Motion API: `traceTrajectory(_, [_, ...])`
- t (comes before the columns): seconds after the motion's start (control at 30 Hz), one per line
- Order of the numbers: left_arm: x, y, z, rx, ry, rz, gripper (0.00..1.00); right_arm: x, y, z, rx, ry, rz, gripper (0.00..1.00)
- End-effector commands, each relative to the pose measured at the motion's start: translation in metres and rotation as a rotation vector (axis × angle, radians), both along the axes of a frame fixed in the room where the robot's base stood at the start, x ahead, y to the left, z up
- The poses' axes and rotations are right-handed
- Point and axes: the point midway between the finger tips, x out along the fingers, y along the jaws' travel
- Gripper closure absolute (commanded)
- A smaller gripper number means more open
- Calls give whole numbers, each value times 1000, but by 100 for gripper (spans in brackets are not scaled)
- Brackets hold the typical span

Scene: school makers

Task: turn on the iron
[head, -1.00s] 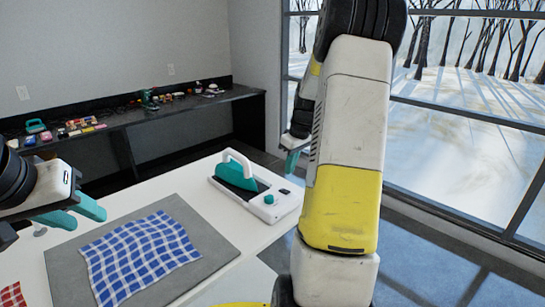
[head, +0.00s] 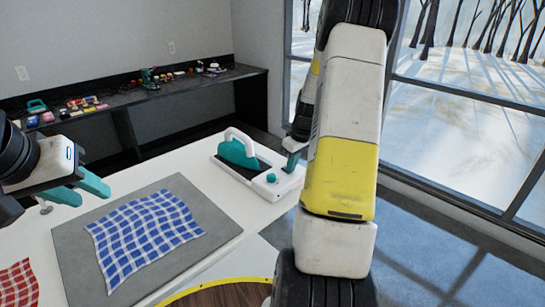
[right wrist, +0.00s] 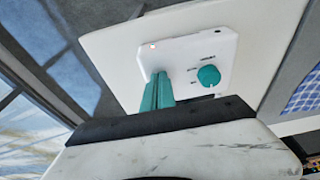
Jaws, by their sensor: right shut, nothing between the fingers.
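The teal iron (head: 238,152) with a white handle rests on its white base (head: 275,190) near the table's far right corner. The base has a teal knob, which shows in the right wrist view (right wrist: 208,76) with small markings around it. My right gripper (head: 291,162) is shut and empty at the base's right end, beside the knob. In the right wrist view its teal fingertips (right wrist: 158,76) are at the base's panel, near a small reddish spot; contact cannot be told. My left gripper (head: 80,188) is open and empty over the table's left side.
A blue checked cloth (head: 145,235) lies on a grey mat (head: 215,218) on the white table. A red checked cloth (head: 18,284) lies at the lower left. A dark bench (head: 190,98) with several small items stands along the back wall. Windows are on the right.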

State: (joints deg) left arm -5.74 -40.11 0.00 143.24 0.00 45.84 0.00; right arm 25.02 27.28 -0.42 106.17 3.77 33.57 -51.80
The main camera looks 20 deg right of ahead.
Motion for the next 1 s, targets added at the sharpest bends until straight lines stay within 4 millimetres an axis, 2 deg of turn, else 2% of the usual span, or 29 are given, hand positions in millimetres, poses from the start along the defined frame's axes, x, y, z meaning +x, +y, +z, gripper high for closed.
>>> traceTrajectory(1.0, [0,0,0,0,0,0,64,13,6,10,0,1,0,100])
